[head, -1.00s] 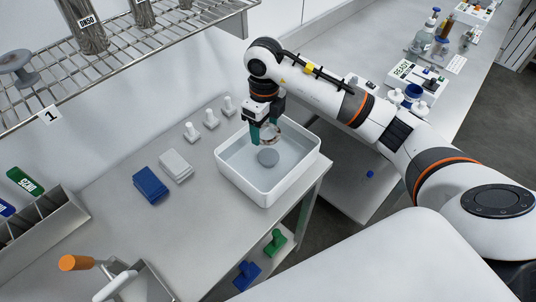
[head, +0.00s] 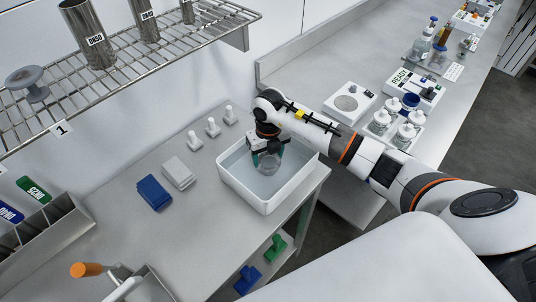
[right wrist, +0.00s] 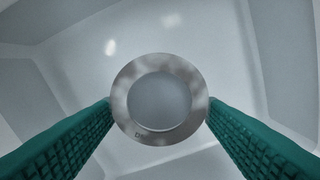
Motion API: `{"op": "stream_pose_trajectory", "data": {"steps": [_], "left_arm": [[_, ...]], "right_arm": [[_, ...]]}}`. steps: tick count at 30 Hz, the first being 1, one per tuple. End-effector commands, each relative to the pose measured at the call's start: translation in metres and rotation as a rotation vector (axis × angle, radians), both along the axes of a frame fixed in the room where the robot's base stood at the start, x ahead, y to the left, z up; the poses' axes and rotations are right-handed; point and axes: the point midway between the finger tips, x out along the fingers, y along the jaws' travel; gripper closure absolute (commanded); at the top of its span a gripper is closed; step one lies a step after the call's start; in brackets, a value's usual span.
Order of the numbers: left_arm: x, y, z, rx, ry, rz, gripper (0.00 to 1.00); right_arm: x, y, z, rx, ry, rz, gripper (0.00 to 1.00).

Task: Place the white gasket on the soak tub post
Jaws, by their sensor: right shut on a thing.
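My right gripper (head: 268,162) is inside the white soak tub (head: 243,197), low over its water, pointing down. In the right wrist view, its green fingers (right wrist: 160,110) are shut on a flat ring, the gasket (right wrist: 160,61), gripped at opposite sides. The ring looks pale grey there, with faint lettering on its lower edge. A round grey surface fills its hole. I cannot tell whether the ring is around the post or just above it. In the head view the gripper hides most of the post and ring. My left gripper is not in view.
Three white posts (head: 213,128) stand behind the tub. A grey block (head: 178,173) and a blue block (head: 154,193) lie left of it. A wire shelf (head: 120,65) hangs at upper left. A bench with a READY box (head: 408,86) and white-capped jars (head: 391,123) runs at right.

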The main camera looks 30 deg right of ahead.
Motion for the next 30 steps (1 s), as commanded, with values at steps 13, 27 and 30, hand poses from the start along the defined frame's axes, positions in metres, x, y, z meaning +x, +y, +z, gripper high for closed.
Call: {"op": "stream_pose_trajectory", "data": {"steps": [13, 27, 30], "left_arm": [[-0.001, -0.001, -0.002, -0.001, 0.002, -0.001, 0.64], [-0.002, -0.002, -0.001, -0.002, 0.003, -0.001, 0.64], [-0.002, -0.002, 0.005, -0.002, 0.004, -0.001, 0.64]], "right_arm": [[0.0, 0.0, -0.014, 0.0, 0.0, 0.002, 0.58], [0.0, 0.0, -0.013, 0.0, 0.0, 0.001, 0.15], [0.0, 0.0, -0.006, 0.001, -0.001, 0.001, 0.15]]}}
